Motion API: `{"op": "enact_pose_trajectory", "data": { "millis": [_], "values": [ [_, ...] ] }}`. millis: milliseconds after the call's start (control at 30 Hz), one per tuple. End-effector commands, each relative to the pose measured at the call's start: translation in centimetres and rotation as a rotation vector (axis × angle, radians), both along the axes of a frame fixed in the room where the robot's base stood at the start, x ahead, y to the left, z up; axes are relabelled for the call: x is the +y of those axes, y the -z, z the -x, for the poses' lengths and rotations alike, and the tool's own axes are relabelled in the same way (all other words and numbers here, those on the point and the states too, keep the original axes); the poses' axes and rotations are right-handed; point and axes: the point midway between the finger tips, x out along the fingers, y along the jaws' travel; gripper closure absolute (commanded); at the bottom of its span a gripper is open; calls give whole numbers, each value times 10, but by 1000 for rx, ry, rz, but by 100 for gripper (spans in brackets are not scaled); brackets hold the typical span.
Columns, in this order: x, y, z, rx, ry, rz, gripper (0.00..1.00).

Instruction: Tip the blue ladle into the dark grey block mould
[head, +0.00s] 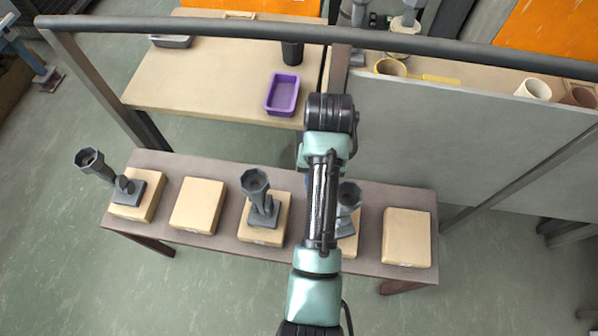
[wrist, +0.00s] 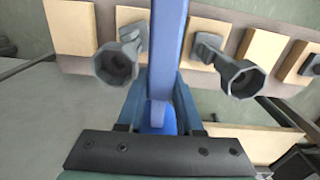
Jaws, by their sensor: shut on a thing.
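In the wrist view my gripper (wrist: 162,82) is shut on the blue ladle (wrist: 168,45). Its long blue shaft runs up the middle of the picture and leaves the top edge, and a rounded blue part sits low between the fingers. I cannot see what the ladle holds. In the head view my arm hides the gripper and the ladle. A grey, shallow, block-shaped mould (head: 171,41) lies on the tan table at the far left, behind the dark rail; it appears to be the dark grey block mould. My arm's visible end is to its right and nearer.
A purple tray (head: 283,94) and a dark cup (head: 292,52) stand on the tan table (head: 215,75). A yellow ladle (head: 392,67) lies right of the arm. A dark rail (head: 200,27) crosses above. The front bench (head: 160,165) holds several tan blocks, some with grey cup stands.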

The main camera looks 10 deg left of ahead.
Motion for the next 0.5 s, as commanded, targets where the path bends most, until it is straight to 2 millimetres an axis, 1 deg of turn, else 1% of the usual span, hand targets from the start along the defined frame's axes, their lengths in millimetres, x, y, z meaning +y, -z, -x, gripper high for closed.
{"op": "enact_pose_trajectory", "data": {
  "millis": [33,100,167,233,367,500],
  "values": [
    [1,13,-5,-6,-12,0,100],
    [2,15,-7,-4,-37,0,100],
    [3,13,-9,-4,-73,-1,100],
    [6,8,-11,-4,-130,-1,100],
    [10,-9,-12,-3,-266,-2,100],
    [16,-32,-11,-3,-432,-3,100]
  ]
}}
